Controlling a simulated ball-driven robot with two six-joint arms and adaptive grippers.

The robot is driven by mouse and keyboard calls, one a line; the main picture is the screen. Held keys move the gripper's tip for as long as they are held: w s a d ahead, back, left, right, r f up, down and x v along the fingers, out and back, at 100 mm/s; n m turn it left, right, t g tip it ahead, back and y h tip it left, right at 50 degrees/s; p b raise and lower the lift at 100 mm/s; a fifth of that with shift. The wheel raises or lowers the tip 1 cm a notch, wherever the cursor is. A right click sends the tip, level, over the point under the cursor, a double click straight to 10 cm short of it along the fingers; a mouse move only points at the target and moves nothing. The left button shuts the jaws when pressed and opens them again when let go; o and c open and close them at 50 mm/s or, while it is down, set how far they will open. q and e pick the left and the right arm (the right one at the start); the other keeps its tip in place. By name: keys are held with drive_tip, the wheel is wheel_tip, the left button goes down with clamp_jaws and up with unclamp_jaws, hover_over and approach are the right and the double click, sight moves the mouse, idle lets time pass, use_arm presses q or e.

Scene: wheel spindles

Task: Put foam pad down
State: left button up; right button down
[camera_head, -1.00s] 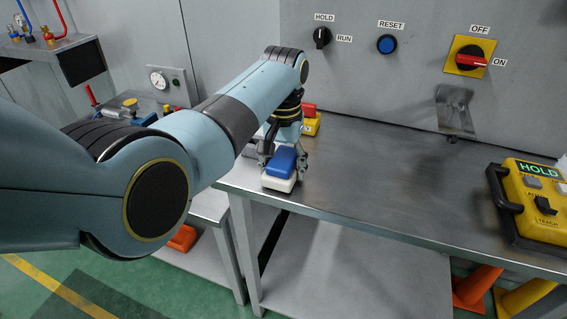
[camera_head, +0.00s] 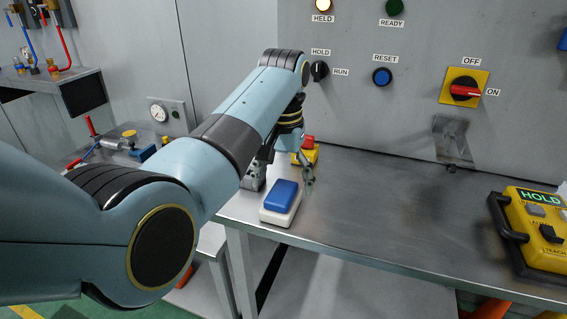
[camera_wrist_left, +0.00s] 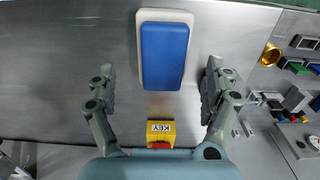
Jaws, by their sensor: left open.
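The foam pad (camera_head: 283,196) is a blue block on a white base. It lies flat on the steel table near its front left corner. In the left wrist view the blue pad (camera_wrist_left: 165,56) sits beyond and between the open fingers, touching neither. My left gripper (camera_head: 283,178) is open and empty, just behind the pad in the head view. In the left wrist view my left gripper (camera_wrist_left: 160,90) has its two fingers spread wide. My right gripper is not in view.
A yellow block with a red top, labelled KEY (camera_wrist_left: 161,132), stands close behind the pad. A yellow HOLD pendant (camera_head: 534,228) lies at the table's right. The steel tabletop (camera_head: 400,210) between is clear. A wall panel with knobs rises behind.

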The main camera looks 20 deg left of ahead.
sight(283, 191)
use_arm(q)
wheel_tip(283, 191, up, 6)
drive_tip(key=shift+f, duration=0.1)
drive_tip(key=shift+f, duration=0.15)
